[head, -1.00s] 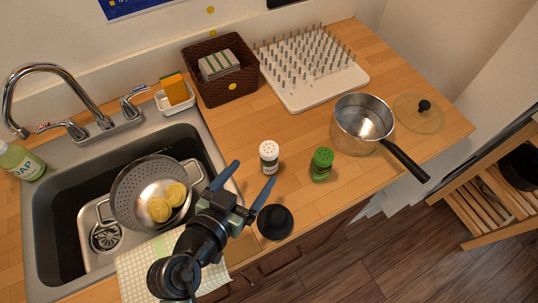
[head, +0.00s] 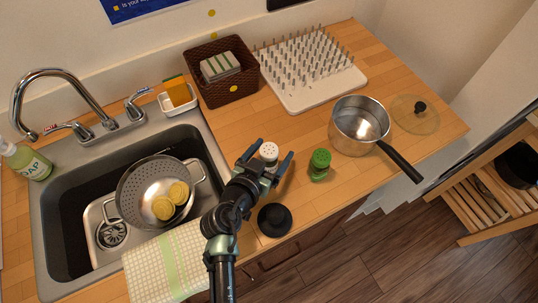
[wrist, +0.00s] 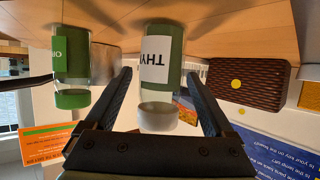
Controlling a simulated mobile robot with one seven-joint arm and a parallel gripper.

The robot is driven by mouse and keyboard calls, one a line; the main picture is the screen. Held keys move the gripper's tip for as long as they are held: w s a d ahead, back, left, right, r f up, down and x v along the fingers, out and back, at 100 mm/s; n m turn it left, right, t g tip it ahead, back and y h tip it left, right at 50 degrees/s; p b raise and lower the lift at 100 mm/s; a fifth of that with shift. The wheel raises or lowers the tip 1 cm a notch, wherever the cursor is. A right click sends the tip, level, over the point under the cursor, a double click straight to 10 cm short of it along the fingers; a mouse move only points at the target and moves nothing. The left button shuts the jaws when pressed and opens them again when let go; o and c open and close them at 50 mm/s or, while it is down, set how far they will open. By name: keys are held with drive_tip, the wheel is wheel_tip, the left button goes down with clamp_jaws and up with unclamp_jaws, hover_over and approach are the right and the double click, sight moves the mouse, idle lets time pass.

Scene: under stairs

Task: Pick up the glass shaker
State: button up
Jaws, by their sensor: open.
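A glass shaker with a white perforated lid (head: 269,151) stands upright on the wooden counter. In the wrist view, which is upside down, this white-lidded shaker (wrist: 158,92) shows green contents and a white label reading "THY". My gripper (head: 276,152) is open, with one finger on each side of it; I cannot tell whether either finger touches the glass. In the wrist view my gripper (wrist: 158,76) has both fingers flanking the shaker. A second glass shaker with a green lid (head: 320,158) stands to the right, outside the fingers; it also shows in the wrist view (wrist: 72,70).
A black round object (head: 274,220) lies near the counter's front edge. A steel saucepan (head: 350,140) stands right of the shakers, its handle pointing forward. A drying rack (head: 310,95) and brown basket (head: 205,92) are behind. The sink (head: 75,190) with a colander is at left.

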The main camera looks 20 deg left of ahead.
drive_tip(key=shift+x, duration=0.8)
drive_tip(key=shift+r, duration=0.1)
clamp_jaws()
wheel_tip(320, 180, up, 10)
idle(0.3)
